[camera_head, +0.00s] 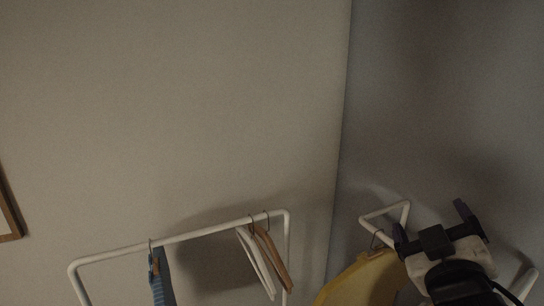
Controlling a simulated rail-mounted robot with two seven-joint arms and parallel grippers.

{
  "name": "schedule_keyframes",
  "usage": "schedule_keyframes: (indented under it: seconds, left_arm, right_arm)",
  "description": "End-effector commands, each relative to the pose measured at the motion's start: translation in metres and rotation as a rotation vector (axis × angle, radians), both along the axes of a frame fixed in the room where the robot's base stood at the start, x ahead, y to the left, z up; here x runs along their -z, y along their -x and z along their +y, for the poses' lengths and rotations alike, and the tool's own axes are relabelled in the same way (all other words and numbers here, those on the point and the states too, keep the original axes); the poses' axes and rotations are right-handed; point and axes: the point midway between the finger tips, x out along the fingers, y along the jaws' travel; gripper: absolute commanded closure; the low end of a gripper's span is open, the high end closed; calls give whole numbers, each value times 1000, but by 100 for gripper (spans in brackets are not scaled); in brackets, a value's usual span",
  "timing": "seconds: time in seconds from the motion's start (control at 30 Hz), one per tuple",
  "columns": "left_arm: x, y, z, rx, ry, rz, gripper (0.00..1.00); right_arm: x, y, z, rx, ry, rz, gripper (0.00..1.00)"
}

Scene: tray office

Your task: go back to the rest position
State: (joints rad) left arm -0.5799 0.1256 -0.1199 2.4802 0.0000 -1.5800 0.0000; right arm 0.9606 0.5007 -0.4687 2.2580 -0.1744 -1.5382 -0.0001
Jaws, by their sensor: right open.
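My right gripper (432,224) is at the lower right of the head view, pointing up, with its two dark fingers spread apart. I see nothing between the fingers. It is in front of a white rack (385,212) and overlaps the right side of a yellow garment (362,282) that hangs there. My left gripper is out of view.
Another white clothes rack (210,232) stands along the bottom. It carries a blue garment (162,278), a white hanger (254,262) and a wooden hanger (273,257). A framed picture (8,215) hangs at the left edge. The walls above are bare.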

Motion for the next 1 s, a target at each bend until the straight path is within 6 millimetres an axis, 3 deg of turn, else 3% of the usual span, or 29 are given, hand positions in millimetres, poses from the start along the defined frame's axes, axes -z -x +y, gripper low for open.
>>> schedule_keyframes:
  seconds: [0.03,0.1,0.3,0.47,0.67,0.8,1.0]
  left_arm:
    - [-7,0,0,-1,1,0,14]
    - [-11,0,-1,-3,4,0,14]
    - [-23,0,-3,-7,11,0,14]
    - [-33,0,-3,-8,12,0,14]
    - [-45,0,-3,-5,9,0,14]
    - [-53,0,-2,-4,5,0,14]
    - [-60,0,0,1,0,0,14]
  right_arm:
    - [29,3,6,-42,-49,84,10]
    - [66,10,13,-92,-109,179,10]
    - [159,41,24,-181,-267,386,10]
    - [231,76,21,-160,-382,546,10]
    - [323,135,17,-82,-504,787,10]
    - [379,190,19,-25,-565,962,10]
    - [429,263,27,30,-609,1161,10]
